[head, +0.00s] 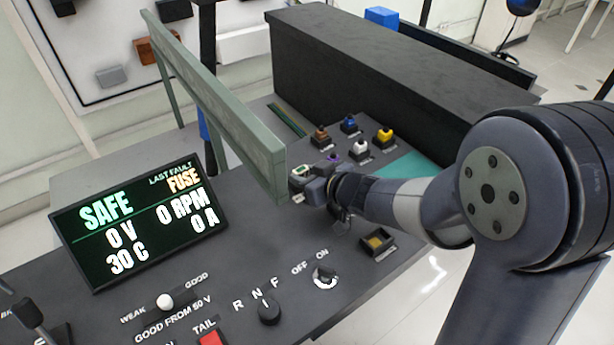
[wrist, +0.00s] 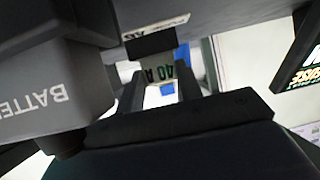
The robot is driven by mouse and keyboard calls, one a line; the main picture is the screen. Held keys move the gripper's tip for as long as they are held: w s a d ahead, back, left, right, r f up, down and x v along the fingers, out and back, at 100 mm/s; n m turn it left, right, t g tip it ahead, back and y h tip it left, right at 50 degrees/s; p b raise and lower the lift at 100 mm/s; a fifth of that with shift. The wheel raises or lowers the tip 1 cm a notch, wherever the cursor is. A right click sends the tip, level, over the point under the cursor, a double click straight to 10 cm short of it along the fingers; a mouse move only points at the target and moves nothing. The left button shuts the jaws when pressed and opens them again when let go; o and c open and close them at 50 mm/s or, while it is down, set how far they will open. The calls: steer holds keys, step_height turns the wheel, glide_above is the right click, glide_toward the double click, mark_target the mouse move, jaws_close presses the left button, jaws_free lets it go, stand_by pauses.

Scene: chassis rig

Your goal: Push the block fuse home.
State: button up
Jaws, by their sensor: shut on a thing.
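The block fuse (wrist: 158,70), pale with dark green "40 A" lettering, shows in the wrist view between the two fingers of my gripper (wrist: 161,88). My gripper is shut on it. The fuse's far end meets a dark socket block (wrist: 150,43) under a grey panel with a small white label (wrist: 155,25). How deep the fuse sits in the socket I cannot tell. In the head view my gripper (head: 308,186) is by the near end of the green beam, and I cannot make out the fuse there.
A grey-green beam (head: 225,105) stands just left of my gripper. Several coloured plugs (head: 349,125) stand behind it, before a long black box (head: 370,75). A small dark tray (head: 378,242) is at right. The display (head: 135,222) reads SAFE, last fault FUSE. A "BATTE…" block (wrist: 50,90) is close at left.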

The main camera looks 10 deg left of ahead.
steer(key=shift+f, duration=0.15)
steer(key=o, duration=1)
steer(key=shift+d+r, duration=0.15)
steer(key=shift+r, duration=0.2)
steer(key=p+v, duration=0.3)
steer(key=v, duration=0.7)
steer(key=shift+s+d+r+p, duration=0.15)
steer(key=shift+s+d+p, duration=0.1)
steer(key=shift+p, duration=0.1)
steer(key=shift+s+d+r, duration=0.1)
steer(key=shift+s+d, duration=0.15)
steer(key=shift+d, duration=0.1)
